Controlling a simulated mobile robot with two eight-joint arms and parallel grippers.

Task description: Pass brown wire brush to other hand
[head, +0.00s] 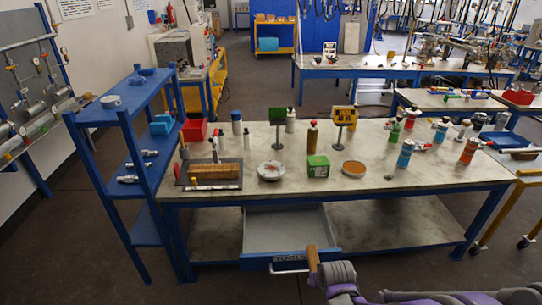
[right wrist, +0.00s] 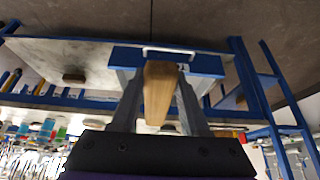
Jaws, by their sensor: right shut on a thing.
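The brown wire brush (head: 312,258) stands up from my right gripper (head: 322,276) in the head view, in front of the bench's open drawer. In the right wrist view the brush (right wrist: 159,92) is a light brown wooden block between the two grey fingers of my right gripper (right wrist: 160,95), which is shut on it. Its bristles cannot be made out. My left gripper is in neither view.
An open drawer (head: 285,233) with a blue front juts from the workbench (head: 400,176). Bottles, cans and dishes stand on the bench top. A blue shelf (head: 148,164) stands at its left end. The floor at front left is clear.

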